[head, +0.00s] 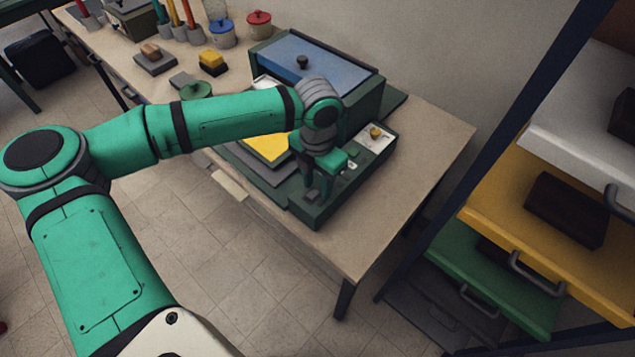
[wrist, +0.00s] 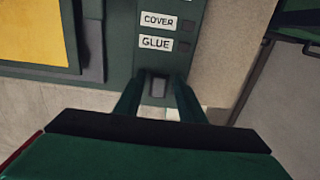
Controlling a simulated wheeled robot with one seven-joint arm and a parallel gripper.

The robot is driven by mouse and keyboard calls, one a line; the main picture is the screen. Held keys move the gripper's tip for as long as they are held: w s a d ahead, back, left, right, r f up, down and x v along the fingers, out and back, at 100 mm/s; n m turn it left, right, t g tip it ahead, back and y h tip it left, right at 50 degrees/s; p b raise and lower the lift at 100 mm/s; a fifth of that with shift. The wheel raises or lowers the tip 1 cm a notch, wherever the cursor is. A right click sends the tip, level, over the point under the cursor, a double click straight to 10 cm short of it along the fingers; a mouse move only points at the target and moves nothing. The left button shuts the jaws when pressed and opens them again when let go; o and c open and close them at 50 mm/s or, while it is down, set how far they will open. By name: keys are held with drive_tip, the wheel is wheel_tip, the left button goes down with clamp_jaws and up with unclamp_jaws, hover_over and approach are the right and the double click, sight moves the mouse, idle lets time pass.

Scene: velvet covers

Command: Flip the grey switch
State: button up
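The grey switch (wrist: 157,88) is a small raised block on the dark green control panel (wrist: 120,30), below the labels COVER and GLUE in the wrist view. My gripper (wrist: 155,80) is pointed at the panel with its two fingers apart, one on each side of the switch. A gap shows between each finger and the switch, and I cannot tell how far above the panel the tips are. In the head view my gripper (head: 317,188) is over the near end of the panel (head: 350,190) and largely hides the switch.
A yellow sheet (head: 268,148) lies left of the panel. A green press with a blue top (head: 318,70) stands behind. Open drawers (head: 545,225) stand to the right. The table's right side is clear.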

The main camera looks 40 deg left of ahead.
drive_tip(key=shift+c, duration=0.6)
clamp_jaws()
drive_tip(key=shift+s+t, duration=0.4)
drive_tip(key=shift+t, duration=0.5)
drive_tip(key=shift+s+a+r+t, duration=0.1)
drive_tip(key=shift+s+t, duration=0.05)
drive_tip(key=shift+t, duration=0.45)
drive_tip(key=shift+s+r+t, duration=0.1)
drive_tip(key=shift+s+t, duration=0.05)
drive_tip(key=shift+t, duration=0.45)
drive_tip(key=shift+o, duration=0.6)
unclamp_jaws()
